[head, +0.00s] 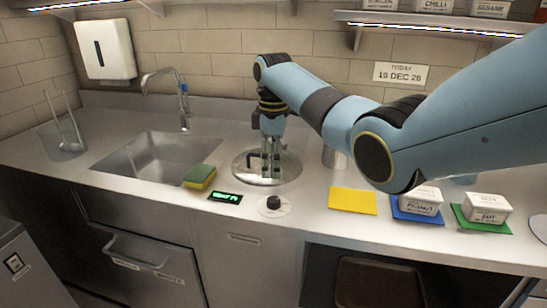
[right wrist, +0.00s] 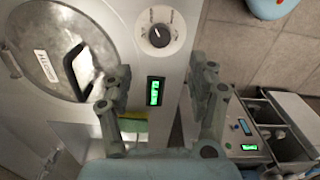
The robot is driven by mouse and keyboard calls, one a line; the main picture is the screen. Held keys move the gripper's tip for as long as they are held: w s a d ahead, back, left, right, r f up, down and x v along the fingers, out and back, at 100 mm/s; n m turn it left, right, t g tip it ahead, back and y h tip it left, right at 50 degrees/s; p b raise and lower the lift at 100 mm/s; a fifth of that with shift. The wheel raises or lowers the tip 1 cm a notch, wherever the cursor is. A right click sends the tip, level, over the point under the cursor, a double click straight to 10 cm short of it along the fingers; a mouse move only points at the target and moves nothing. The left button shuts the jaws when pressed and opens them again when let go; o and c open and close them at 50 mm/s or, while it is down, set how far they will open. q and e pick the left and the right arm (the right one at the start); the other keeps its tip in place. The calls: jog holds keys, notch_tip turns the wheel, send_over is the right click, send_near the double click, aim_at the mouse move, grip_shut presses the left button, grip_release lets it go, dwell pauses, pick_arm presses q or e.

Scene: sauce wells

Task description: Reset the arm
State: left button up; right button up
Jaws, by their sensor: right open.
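My right arm reaches in from the right in the head view. Its gripper (head: 270,165) points down over a round steel lid (head: 288,172) set in the counter. In the right wrist view the two fingers of this gripper (right wrist: 162,90) stand wide apart with nothing between them. The lid (right wrist: 35,40), with a label and a dark handle, lies to their left in that view. I cannot tell from the head view how far the fingertips are above the lid. My left gripper is not in view.
On the counter are a sink (head: 150,160), a sponge (head: 199,178), a green-lit display (head: 225,197), a dial (head: 273,204) and an empty yellow mat (head: 352,202). Labelled white tubs stand on a blue mat (head: 400,213) and a green mat (head: 470,224) below my forearm. A shelf (head: 440,24) hangs above.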

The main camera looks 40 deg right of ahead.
jog(key=shift+r, duration=0.55)
